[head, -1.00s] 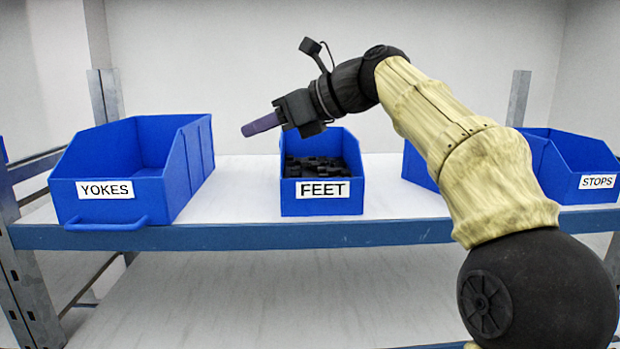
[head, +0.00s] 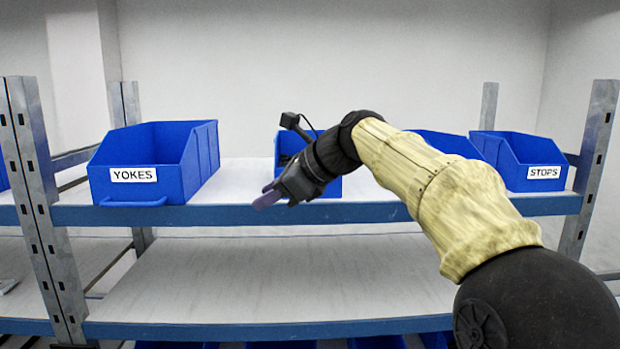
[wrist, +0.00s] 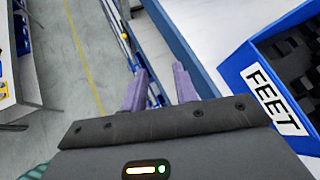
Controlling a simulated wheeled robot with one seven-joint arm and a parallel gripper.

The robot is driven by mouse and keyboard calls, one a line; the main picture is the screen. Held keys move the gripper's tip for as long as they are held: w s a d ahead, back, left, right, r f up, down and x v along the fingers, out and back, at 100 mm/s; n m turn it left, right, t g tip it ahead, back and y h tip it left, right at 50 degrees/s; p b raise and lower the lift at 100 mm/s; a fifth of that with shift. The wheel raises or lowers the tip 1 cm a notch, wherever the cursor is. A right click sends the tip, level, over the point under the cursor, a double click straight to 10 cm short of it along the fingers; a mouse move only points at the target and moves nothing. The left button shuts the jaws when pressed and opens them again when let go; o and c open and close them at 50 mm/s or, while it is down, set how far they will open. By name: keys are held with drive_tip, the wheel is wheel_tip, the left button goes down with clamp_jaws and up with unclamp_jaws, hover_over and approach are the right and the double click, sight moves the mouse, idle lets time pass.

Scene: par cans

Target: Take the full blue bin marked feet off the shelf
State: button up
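The blue bin marked FEET (head: 332,187) stands on the upper shelf, mostly hidden behind my arm in the head view. In the wrist view its labelled front (wrist: 272,98) is at the right, with dark parts (wrist: 296,62) inside. My gripper (head: 266,198) is in front of the bin, near the shelf's front edge and toward the bin's left side. In the wrist view its two purple fingers (wrist: 160,78) are apart with nothing between them. The gripper appears clear of the bin.
The blue YOKES bin (head: 134,188) stands to the left and the STOPS bin (head: 543,184) to the right, with another blue bin (head: 440,142) partly behind my arm. The blue shelf edge (head: 400,212) runs below them. A post (head: 45,200) stands at the left. The lower shelf (head: 270,285) is bare.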

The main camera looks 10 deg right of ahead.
drive_tip(key=s+d+f+n+g+h+b, duration=0.1)
drive_tip(key=s+f+n+h+b, duration=0.15)
drive_tip(key=f, duration=0.65)
drive_tip(key=s+d+f+n+h+b, duration=0.1)
drive_tip(key=f+n, duration=0.2)
drive_tip(key=f, duration=0.6)
drive_tip(key=s+d+f+n+g+h+b, duration=0.1)
drive_tip(key=d+f+n+h, duration=0.15)
drive_tip(key=f, duration=0.75)
drive_tip(key=s+d+f+n+g+h+b, duration=0.1)
drive_tip(key=s+d+f+n+b, duration=0.1)
drive_tip(key=s+f+n, duration=0.5)
drive_tip(key=s+d+f+n+g+h+b, duration=0.1)
drive_tip(key=s+d+f+n+b, duration=0.2)
drive_tip(key=s+f+n, duration=0.4)
drive_tip(key=s+f, duration=0.3)
drive_tip(key=f, duration=0.4)
drive_tip(key=shift+f+h, duration=0.15)
drive_tip(key=shift+h, duration=0.25)
drive_tip(key=shift+s, duration=0.15)
